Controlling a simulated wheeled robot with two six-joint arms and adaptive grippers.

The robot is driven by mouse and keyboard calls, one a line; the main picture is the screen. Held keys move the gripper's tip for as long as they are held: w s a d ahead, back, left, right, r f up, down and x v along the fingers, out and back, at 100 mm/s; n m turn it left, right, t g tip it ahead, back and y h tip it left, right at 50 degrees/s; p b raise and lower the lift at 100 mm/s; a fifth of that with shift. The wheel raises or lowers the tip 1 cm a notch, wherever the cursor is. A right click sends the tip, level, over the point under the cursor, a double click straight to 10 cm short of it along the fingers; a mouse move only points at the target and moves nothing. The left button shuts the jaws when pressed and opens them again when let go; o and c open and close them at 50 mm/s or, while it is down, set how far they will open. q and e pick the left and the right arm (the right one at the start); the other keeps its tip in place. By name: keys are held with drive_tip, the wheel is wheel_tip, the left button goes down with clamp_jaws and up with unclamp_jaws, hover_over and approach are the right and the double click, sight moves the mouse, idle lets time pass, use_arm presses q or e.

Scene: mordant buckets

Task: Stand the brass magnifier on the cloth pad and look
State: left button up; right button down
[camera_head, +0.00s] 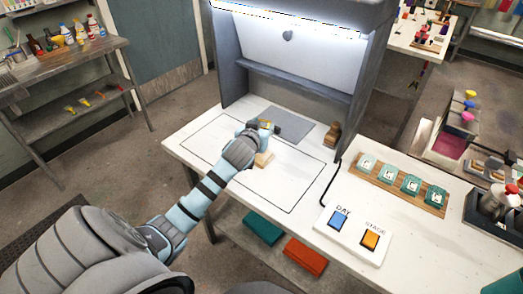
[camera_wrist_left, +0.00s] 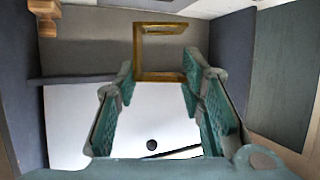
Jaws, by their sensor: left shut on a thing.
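The brass magnifier (camera_wrist_left: 140,50) is an angular, open brass frame between my left fingertips (camera_wrist_left: 157,80) in the left wrist view. My left gripper is shut on it. In the head view, a small brass-yellow bit of the magnifier (camera_head: 266,124) shows at the end of my left gripper (camera_head: 264,128). The flat grey cloth pad (camera_head: 294,124) lies on the white bench in the booth. My gripper appears over its near left edge and hides part of it. I cannot tell whether the magnifier touches the pad. My right gripper is not in view.
A pale wooden block (camera_head: 264,160) is close beside my left gripper. A brown wooden piece (camera_head: 333,134) stands right of the pad. The booth shelf (camera_head: 290,80) overhangs behind. A wooden tray (camera_head: 399,187) and a button panel (camera_head: 355,234) lie to the right.

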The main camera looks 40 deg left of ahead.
sight(262, 160)
use_arm(q)
wheel_tip(262, 160, down, 10)
drive_tip(key=shift+r+b, duration=0.25)
drive_tip(key=shift+b, duration=0.5)
drive_tip(key=o, duration=1.2)
drive_tip(key=shift+r, duration=0.1)
drive_tip(key=shift+s+d+r, duration=0.1)
drive_tip(key=shift+s, duration=0.1)
drive_tip(key=p+v, duration=0.1)
drive_tip(key=v, duration=1)
drive_tip(key=shift+s+d+r+p, duration=0.1)
drive_tip(key=shift+s+r+p, duration=0.1)
drive_tip(key=shift+p, duration=0.2)
